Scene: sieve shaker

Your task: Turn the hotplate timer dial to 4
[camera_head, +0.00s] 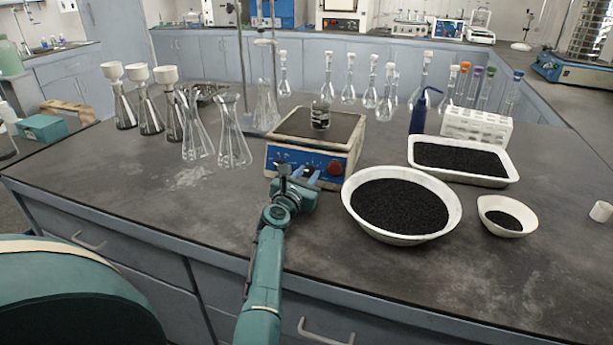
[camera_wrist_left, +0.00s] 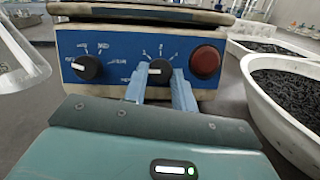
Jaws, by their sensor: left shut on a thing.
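The hotplate (camera_head: 315,140) stands on the bench with its blue front panel facing me. In the left wrist view the panel (camera_wrist_left: 120,50) carries a black left dial (camera_wrist_left: 86,67), a black right dial (camera_wrist_left: 160,73) and a red knob (camera_wrist_left: 205,61). My left gripper (camera_head: 304,173) is at the panel; its two blue fingers (camera_wrist_left: 160,86) are shut on the right dial, one on each side. A white mark on this dial points left. The small figures around it are too blurred to read surely. The dial is partly hidden in the head view. My right gripper is not in view.
A small beaker (camera_head: 320,115) stands on the hotplate. A round bowl of black grains (camera_head: 350,205) is close to its right, with a tray (camera_head: 505,180) behind. Flasks (camera_head: 232,150) stand to the left. The bench front left is clear.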

